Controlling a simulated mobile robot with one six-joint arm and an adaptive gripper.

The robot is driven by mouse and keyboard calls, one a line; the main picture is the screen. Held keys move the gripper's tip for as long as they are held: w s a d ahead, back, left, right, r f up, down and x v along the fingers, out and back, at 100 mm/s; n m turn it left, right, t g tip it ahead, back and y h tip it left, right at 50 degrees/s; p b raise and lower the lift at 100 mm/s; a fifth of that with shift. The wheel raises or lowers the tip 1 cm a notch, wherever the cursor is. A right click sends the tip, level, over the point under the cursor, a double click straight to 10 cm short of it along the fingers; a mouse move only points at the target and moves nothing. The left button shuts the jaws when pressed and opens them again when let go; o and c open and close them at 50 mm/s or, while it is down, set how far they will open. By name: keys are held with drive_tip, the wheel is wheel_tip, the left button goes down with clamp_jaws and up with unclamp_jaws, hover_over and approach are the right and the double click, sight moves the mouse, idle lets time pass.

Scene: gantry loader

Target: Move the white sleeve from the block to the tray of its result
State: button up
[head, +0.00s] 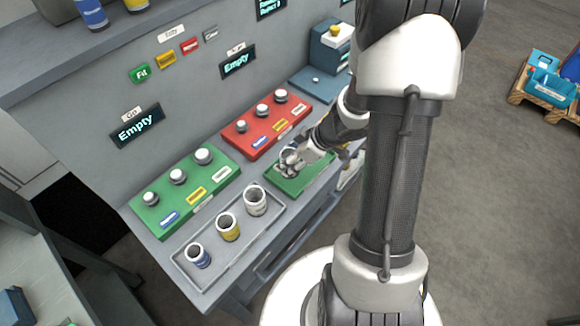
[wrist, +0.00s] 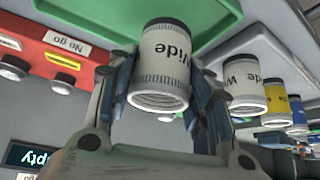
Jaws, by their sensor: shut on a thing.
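My gripper (head: 290,162) is shut on a white sleeve (wrist: 163,62) marked "Wide", with a finger on each side of it. The sleeve's open end faces the wrist camera. In the head view this sleeve (head: 288,152) is small and partly covered by the fingers. It is at the green tray (head: 301,184), which also fills the top of the wrist view (wrist: 100,12). I cannot tell whether the sleeve touches the tray. The green block (head: 182,187) and red block (head: 266,126) each carry three grey plugs, with no sleeve on them.
A grey tray (head: 210,284) at the front holds a blue-banded sleeve (head: 198,255), a yellow-banded sleeve (head: 228,227) and another white sleeve (head: 255,200). The "Go" display (head: 136,126) and "No go" display (head: 238,62) both read "Empty". A blue machine (head: 330,50) stands behind.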

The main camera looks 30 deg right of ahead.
wheel_tip(320, 180, down, 3)
drive_tip(key=shift+r+b, duration=0.1)
drive_tip(key=shift+b, duration=0.5)
drive_tip(key=shift+r, duration=0.15)
drive_tip(key=o, duration=1.4)
drive_tip(key=shift+f, duration=0.2)
